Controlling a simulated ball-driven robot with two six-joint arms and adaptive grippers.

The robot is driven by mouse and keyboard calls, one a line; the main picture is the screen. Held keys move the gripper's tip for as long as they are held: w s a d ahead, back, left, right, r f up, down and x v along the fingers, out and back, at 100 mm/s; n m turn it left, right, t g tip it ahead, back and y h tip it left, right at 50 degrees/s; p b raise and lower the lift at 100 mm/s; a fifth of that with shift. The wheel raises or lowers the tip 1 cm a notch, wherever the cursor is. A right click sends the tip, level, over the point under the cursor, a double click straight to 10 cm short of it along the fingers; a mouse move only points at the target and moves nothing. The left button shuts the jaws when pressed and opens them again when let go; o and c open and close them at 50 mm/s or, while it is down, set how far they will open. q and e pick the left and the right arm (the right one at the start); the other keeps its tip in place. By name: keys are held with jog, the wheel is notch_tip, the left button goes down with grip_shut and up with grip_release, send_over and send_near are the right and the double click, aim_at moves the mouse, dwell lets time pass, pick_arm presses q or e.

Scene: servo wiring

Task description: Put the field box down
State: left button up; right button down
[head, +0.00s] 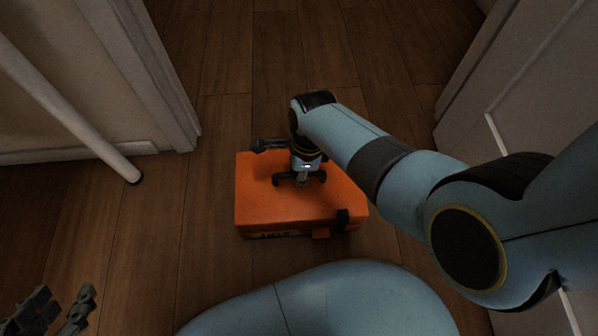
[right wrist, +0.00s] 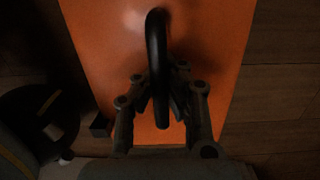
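The field box (head: 265,205) is an orange case with a black top handle (head: 318,178), latches and dark marks on its near side. It lies flat in the middle of the head view; I cannot tell whether it touches the floor. My right gripper (head: 302,180) is over its top, with its fingers on both sides of the handle. In the right wrist view, the handle (right wrist: 156,50) runs between the close-set fingers (right wrist: 160,95), which look shut on it. My left gripper (head: 62,312) is at the bottom left, empty, its fingers apart.
Wooden floor (head: 225,60) surrounds the box, clear beyond it and to its left. A white pole (head: 70,115) and a door frame (head: 150,70) stand at the left. A pale panelled door or cabinet (head: 500,85) stands at the right.

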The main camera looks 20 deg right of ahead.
pick_arm(q)
jog(key=shift+s+d+f+t+b, duration=0.1)
jog(key=shift+s+f+t+b, duration=0.15)
jog(key=shift+t, duration=0.35)
pick_arm(e)
jog(key=shift+w+f, duration=0.15)
jog(key=shift+f, duration=0.25)
pick_arm(q)
jog(key=shift+s, duration=0.1)
pick_arm(e)
jog(key=c, duration=1.5)
grip_release()
pick_arm(q)
jog(key=shift+r, duration=0.1)
